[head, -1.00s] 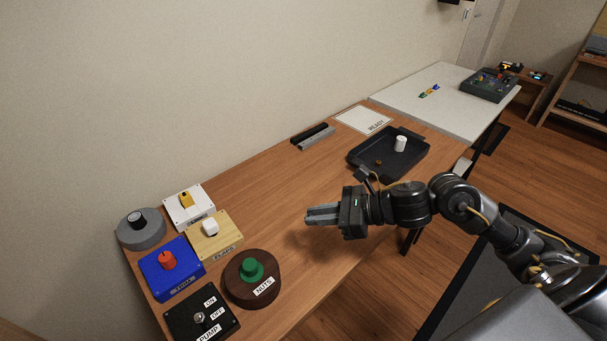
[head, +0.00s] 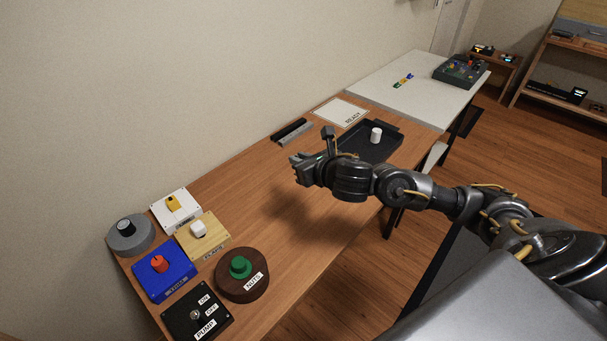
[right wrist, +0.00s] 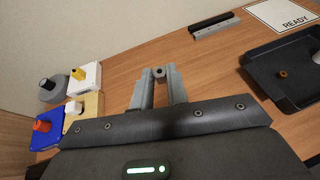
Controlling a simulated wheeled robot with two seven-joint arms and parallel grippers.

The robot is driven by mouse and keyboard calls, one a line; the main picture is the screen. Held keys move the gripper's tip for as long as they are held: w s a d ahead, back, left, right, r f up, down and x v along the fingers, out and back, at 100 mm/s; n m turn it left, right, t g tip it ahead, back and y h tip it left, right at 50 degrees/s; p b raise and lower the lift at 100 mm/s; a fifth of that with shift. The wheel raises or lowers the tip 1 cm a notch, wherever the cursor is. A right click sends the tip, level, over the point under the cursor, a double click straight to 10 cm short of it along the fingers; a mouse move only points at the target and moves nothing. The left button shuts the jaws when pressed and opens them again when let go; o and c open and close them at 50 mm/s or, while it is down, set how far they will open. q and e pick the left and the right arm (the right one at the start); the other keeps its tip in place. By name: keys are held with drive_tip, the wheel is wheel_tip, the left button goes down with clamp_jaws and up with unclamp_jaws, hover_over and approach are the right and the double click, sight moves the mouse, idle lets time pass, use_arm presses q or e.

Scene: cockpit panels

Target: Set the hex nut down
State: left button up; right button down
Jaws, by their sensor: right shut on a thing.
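My right gripper (head: 298,167) reaches in from the right and is above the wooden table, left of the dark tray (right wrist: 255,73). In the right wrist view its two grey fingers (right wrist: 158,84) are shut on a small grey hex nut (right wrist: 158,72) at their tips. The nut is held clear of the table. It cannot be made out in the head view. My left gripper is not in view.
The tray holds a white cylinder (head: 376,135) and a small brown ring-like piece (right wrist: 283,73). A READY sheet (head: 341,110) and dark bars (head: 291,132) lie nearby. The middle tabletop is clear.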

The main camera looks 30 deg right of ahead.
drive_tip(key=shift+s+d+f+m+h+p, duration=0.95)
drive_tip(key=shift+s+d+f+m+h, duration=0.7)
drive_tip(key=shift+f, duration=1.4)
drive_tip(key=shift+h, duration=0.35)
drive_tip(key=w+d+f, duration=0.2)
drive_tip(key=w+f, duration=0.1)
drive_tip(key=w+d+f+b, duration=0.1)
drive_tip(key=w+d+f, duration=0.1)
drive_tip(key=w+d, duration=0.1)
drive_tip(key=w+d+f+b, duration=0.1)
drive_tip(key=w+d+f, duration=0.1)
drive_tip(key=w, duration=0.3)
drive_tip(key=shift+w+d+f, duration=0.1)
drive_tip(key=shift+w+f, duration=0.05)
drive_tip(key=shift+f, duration=0.25)
drive_tip(key=shift+w+d+f, duration=0.1)
drive_tip(key=shift+f, duration=0.3)
drive_tip(key=shift+w+d+f, duration=0.3)
drive_tip(key=shift+w+f, duration=0.05)
drive_tip(key=shift+f, duration=0.25)
wheel_tip(320, 180, down, 2)
drive_tip(key=shift+f+p, duration=0.15)
drive_tip(key=shift+p, duration=0.2)
drive_tip(key=shift+w+f, duration=0.1)
drive_tip(key=shift+f, duration=0.3)
